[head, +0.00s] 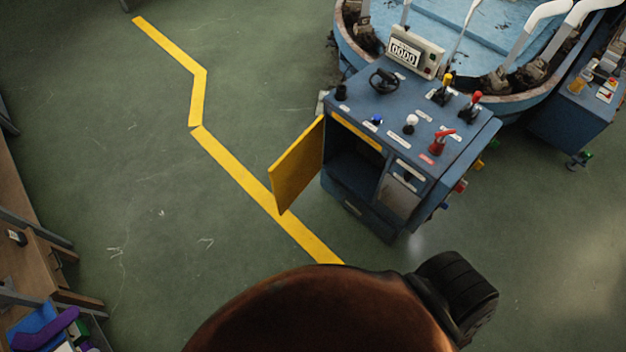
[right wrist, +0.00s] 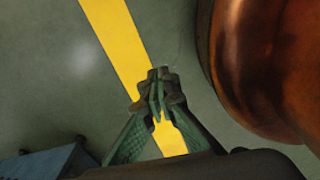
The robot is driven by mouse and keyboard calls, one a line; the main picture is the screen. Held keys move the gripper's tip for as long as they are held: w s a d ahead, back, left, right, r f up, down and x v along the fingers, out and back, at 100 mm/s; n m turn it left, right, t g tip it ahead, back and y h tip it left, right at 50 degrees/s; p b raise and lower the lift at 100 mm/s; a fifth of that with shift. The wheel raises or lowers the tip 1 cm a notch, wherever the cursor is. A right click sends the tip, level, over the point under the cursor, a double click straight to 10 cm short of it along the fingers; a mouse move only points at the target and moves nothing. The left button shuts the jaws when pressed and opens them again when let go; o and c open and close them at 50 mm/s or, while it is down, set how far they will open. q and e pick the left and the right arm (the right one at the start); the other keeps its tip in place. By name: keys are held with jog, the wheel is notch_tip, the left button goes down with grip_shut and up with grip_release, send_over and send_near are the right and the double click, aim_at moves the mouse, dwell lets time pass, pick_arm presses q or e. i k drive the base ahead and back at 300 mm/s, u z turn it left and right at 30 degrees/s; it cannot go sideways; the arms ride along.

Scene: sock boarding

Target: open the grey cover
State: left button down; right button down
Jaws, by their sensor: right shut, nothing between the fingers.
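The blue control cabinet (head: 353,185) stands at upper right of centre in the head view. A grey panel (head: 398,197), which looks like the grey cover, sits on its front to the right of the open compartment. It appears closed, but its edges are too small to tell surely. My right gripper (right wrist: 160,92) shows in the right wrist view, fingertips together and empty, above the green floor and a yellow line. It is apart from the cabinet. Neither gripper shows in the head view.
A yellow door (head: 298,167) hangs open on the cabinet's left side. Levers and a small wheel (head: 384,81) stand on its top. A blue machine (head: 450,45) is behind it. A blue edge (right wrist: 45,163) shows at lower left in the wrist view. The floor (head: 130,170) to the left is clear.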

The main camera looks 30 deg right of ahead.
aim_at(394, 194)
jog(key=z, duration=0.1)
jog(key=k, duration=0.35)
jog(key=u, duration=0.6)
jog(key=i, duration=3.05)
jog(key=z, duration=3.6)
